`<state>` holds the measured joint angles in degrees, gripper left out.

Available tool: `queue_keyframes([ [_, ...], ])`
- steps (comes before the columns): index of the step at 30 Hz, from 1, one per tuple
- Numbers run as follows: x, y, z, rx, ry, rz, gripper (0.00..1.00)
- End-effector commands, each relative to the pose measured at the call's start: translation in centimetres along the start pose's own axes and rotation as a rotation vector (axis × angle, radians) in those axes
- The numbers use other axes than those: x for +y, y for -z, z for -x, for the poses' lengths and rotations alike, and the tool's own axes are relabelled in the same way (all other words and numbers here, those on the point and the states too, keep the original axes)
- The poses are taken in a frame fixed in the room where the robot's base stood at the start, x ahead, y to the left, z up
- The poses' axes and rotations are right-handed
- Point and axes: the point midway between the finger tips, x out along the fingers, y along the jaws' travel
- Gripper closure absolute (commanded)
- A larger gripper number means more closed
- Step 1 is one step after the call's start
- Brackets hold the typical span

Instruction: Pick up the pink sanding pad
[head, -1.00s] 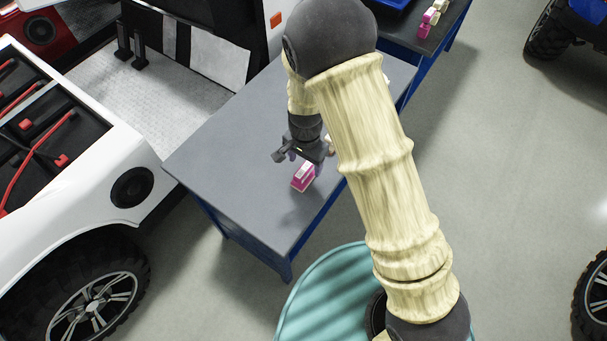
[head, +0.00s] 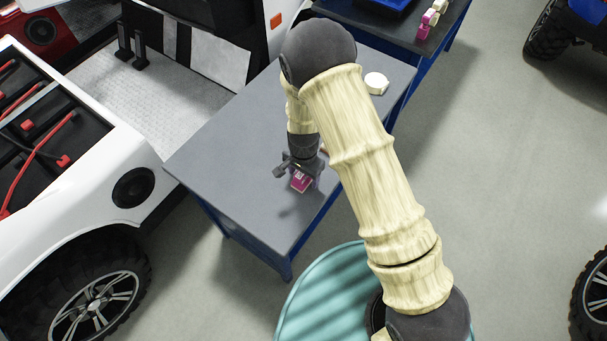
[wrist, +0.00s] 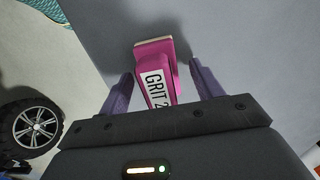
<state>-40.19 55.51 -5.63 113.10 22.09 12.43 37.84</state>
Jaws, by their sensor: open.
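The pink sanding pad (head: 301,181) lies on the grey table (head: 235,150) near its front right edge. In the wrist view the pad (wrist: 155,62) shows a white label reading "GRIT 2" and a pale strip at its far end. My gripper (head: 298,172) is over the pad and hides part of it in the head view. In the wrist view the two purple fingers of my gripper (wrist: 160,82) are apart, one on each side of the pad, with a gap on both sides. The near end of the pad is hidden behind the gripper body.
A cream-coloured object (head: 376,83) sits at the table's far right corner. A second table (head: 425,45) behind holds pink and cream blocks (head: 428,20) and a blue tray (head: 385,4). A white vehicle (head: 110,165) stands close on the left. The table's left part is clear.

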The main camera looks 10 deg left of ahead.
Motion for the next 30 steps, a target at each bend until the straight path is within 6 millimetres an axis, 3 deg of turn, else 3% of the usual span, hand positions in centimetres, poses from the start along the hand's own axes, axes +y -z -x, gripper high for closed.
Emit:
queue_keyframes([
  [17, 0.0, 0.03, -0.25, 0.0, 0.0, 0.0, 0.35],
  [24, 0.0, 0.03, -0.25, 0.0, 0.0, 0.0, 0.82],
  [25, 0.01, 0.03, -0.25, 0.0, 0.0, 0.0, 0.85],
  [30, 0.0, 0.04, -0.23, 0.001, 0.0, 0.0, 0.85],
])
